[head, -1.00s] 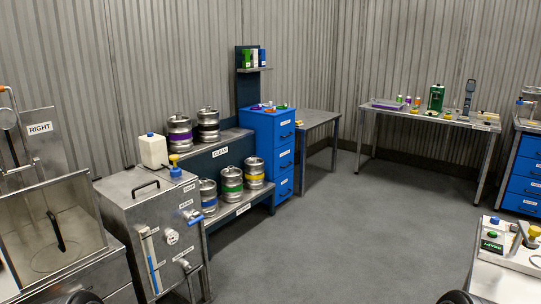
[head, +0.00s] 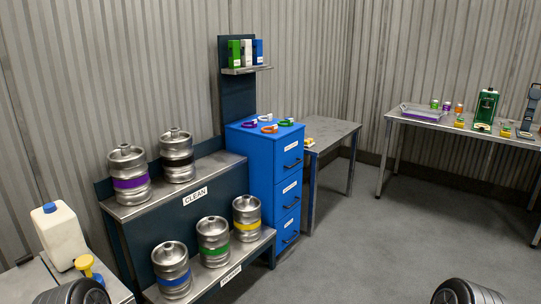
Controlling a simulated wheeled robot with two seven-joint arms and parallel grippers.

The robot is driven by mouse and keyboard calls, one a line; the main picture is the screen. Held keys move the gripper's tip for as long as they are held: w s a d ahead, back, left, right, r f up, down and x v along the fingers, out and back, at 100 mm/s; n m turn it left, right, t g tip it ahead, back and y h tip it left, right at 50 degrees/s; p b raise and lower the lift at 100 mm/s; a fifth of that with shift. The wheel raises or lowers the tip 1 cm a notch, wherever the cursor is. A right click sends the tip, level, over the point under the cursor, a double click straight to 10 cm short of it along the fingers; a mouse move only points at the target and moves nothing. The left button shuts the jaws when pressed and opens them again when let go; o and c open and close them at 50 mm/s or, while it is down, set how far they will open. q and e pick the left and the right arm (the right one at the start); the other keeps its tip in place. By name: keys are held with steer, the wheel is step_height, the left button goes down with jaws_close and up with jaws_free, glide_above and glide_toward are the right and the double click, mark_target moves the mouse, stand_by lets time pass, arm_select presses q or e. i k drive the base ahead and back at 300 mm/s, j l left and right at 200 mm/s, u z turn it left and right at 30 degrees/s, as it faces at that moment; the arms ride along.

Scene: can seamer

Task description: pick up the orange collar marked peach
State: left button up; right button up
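Several small ring-shaped collars lie on top of the blue drawer cabinet (head: 262,149) in the middle of the head view. The orange collar (head: 269,129) is nearest the front edge of the cabinet top. A purple collar (head: 248,124) lies to its left, a white collar (head: 265,117) behind it and a green collar (head: 286,122) to its right. Any marking on the orange collar is too small to read. Neither of my grippers is in view; only dark rounded parts of my own body show at the bottom edge.
A two-tier rack (head: 216,171) with several steel kegs stands left of the cabinet. A shelf (head: 246,70) with boxes hangs above and behind. A grey table (head: 329,131) stands to the right. The floor (head: 370,235) in front is clear.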

mark_target(275, 127)
steer(key=i+z, duration=0.1)
steer(key=i, duration=0.55)
steer(key=i+j+z, duration=0.1)
steer(key=i, duration=0.5)
steer(key=i+j+z, duration=0.1)
steer(key=i, duration=0.55)
steer(key=i+j+z, duration=0.2)
steer(key=i+z, duration=0.15)
steer(key=i+j+z, duration=0.4)
steer(key=i, duration=0.15)
steer(key=i+j+z, duration=0.35)
steer(key=j, duration=0.1)
